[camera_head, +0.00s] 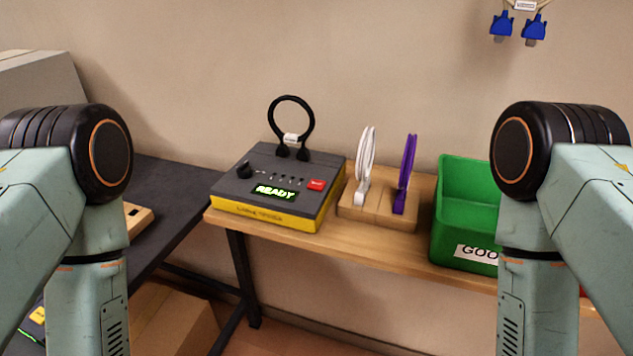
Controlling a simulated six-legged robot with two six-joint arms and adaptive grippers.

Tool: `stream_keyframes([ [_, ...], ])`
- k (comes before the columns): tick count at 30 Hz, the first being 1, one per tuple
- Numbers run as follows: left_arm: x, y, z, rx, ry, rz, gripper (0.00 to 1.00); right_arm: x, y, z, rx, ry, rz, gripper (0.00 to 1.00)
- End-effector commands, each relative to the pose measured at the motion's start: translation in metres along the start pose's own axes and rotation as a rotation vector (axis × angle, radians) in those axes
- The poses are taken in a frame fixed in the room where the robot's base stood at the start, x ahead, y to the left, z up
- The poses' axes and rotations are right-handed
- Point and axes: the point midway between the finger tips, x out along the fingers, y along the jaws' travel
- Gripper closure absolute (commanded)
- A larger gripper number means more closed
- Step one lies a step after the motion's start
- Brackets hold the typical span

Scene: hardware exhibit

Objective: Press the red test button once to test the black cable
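A dark grey and yellow cable tester (272,185) sits on the wooden shelf, with a lit green display (276,192) reading READY. The red test button (317,184) is on the right of its top face, with a black knob (244,169) on the left. The black cable (292,97) stands as an upright loop at the tester's back edge, both ends at the tester and a white tag near its bottom. Only links of my two arms show, at the left and right sides. Both grippers are out of the picture.
A wooden stand (377,214) right of the tester holds a white coiled cable (365,160) and a purple one (406,172). A green bin (465,215) labelled GOO… is partly behind my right arm. Blue connectors (518,25) hang on the wall. A dark table (185,200) lies left.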

Motion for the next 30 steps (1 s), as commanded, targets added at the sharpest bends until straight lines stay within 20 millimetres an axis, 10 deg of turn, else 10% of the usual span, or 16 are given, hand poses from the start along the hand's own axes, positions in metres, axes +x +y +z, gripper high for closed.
stream_keyframes([
  [6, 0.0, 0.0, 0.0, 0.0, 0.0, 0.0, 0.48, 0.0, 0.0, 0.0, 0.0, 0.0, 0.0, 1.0],
  [30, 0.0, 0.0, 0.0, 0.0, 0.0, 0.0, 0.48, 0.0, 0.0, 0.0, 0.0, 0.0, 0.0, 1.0],
])
